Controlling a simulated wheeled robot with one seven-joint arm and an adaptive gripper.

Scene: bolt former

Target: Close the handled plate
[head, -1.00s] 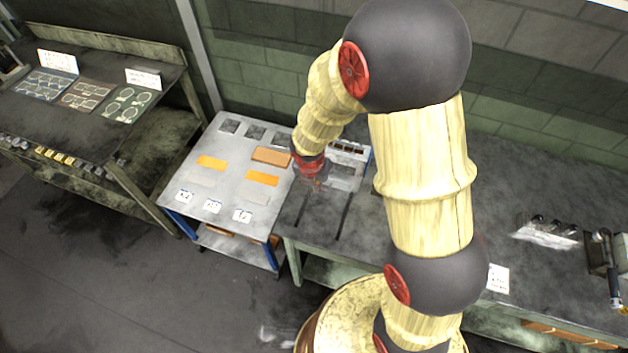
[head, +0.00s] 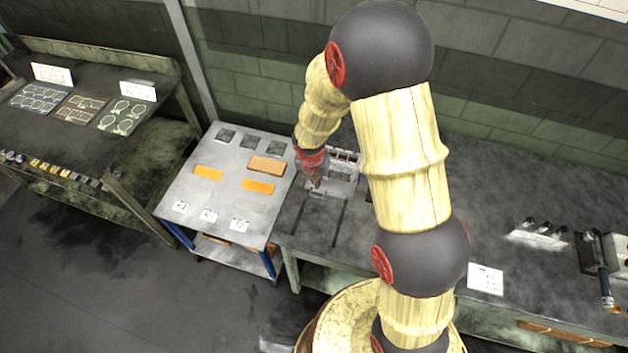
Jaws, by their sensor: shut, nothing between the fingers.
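My gripper (head: 316,186) is shut and empty, pointing down at the left end of the long dark bench. It is at the front left of a light grey fixture (head: 343,181), which is probably the one with the handled plate. The plate and its handle are too small and too covered by my arm to make out. I cannot tell whether the gripper touches the fixture.
A grey metal table (head: 222,190) with orange blocks and white labels stands left of the bench (head: 500,220). A sloped dark workbench (head: 60,130) is at the far left. A lever device (head: 605,270) and a paper (head: 486,279) are on the bench at right.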

